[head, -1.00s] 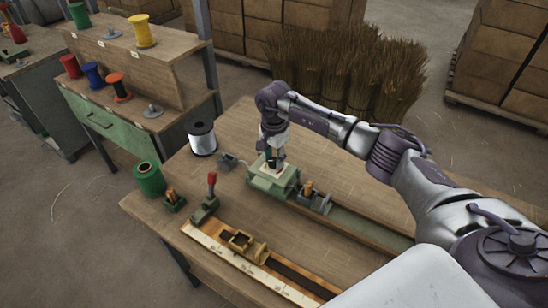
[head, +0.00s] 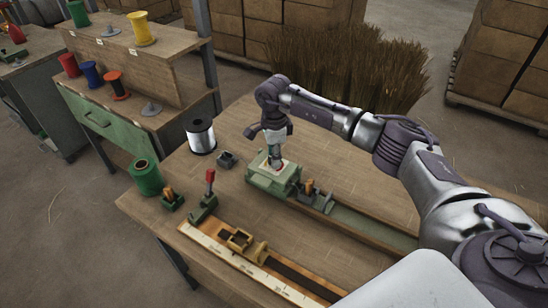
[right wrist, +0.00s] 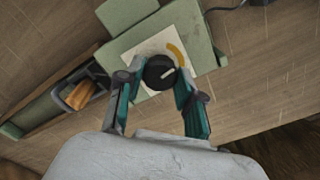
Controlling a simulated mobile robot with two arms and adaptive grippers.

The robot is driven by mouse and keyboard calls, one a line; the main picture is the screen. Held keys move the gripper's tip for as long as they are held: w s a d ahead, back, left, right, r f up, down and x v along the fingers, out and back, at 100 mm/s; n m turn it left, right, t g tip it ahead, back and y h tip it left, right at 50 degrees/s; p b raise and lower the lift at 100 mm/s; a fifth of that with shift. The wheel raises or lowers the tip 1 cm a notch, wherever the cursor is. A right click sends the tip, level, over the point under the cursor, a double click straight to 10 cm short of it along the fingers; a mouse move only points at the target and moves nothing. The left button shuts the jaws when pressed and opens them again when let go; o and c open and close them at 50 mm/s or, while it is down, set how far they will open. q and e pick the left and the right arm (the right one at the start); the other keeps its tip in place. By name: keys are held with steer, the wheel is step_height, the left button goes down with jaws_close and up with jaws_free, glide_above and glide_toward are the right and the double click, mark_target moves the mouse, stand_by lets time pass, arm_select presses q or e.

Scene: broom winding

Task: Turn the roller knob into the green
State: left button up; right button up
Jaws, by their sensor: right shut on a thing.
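The pointer aims to the right and slightly up. A yellow-orange arc (right wrist: 178,53) shows on the plate; no green part of the scale can be made out. The plate sits on a pale green machine housing (head: 272,181) on the bench. My right gripper (right wrist: 160,78) points down and is shut on the knob, one finger on each side. It also shows in the head view (head: 274,164), hiding the knob there. My left gripper is not in view.
A white spool (head: 201,136), a green spool (head: 146,177) and a red-handled lever (head: 209,184) stand left of the housing. A small grey block (head: 228,159) is close beside it. A ruled wooden strip (head: 220,252) lies in front. Brooms (head: 345,75) stand behind.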

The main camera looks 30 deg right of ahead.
steer(key=m+b, duration=0.1)
steer(key=m, duration=0.3)
steer(key=shift+m, duration=0.3)
steer(key=m, duration=1.5)
steer(key=shift+m, duration=0.3)
steer(key=o, duration=1.2)
steer(key=shift+c, duration=0.2)
